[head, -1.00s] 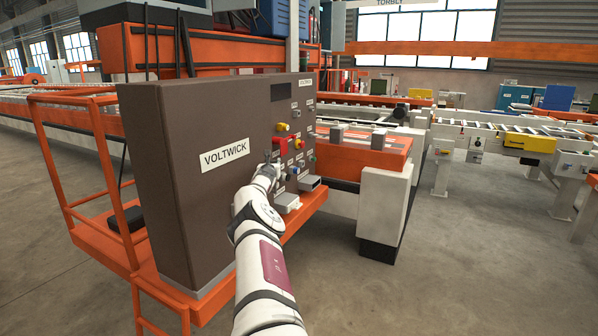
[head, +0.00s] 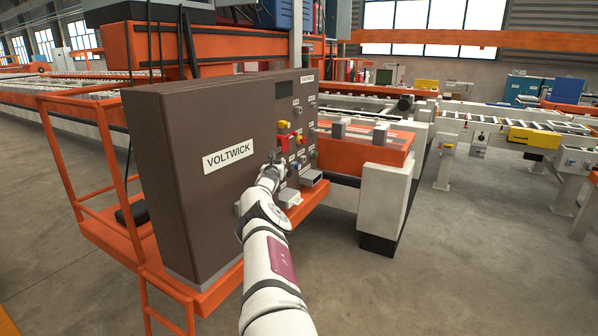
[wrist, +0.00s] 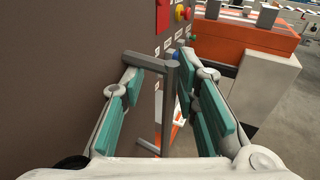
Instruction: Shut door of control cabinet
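The control cabinet (head: 180,210) is a tall brown box with a VOLTWICK label, left of centre in the head view. A narrower face with buttons and switches is on its right. I cannot tell which panel is the door or how far it stands open. In the wrist view, a grey bracket-shaped handle (wrist: 169,100) stands out from the brown surface. My gripper (wrist: 166,90) is open, with teal pads on either side of the handle and visible gaps. In the head view my gripper (head: 272,163) is beside the button face, its fingers small and partly hidden.
An orange railing (head: 85,100) stands left of the cabinet. A white block-shaped post (head: 384,205) and an orange machine bed (head: 365,150) are to the right. Grey floor (head: 460,270) is clear at the front right. A red switch and buttons sit near my gripper.

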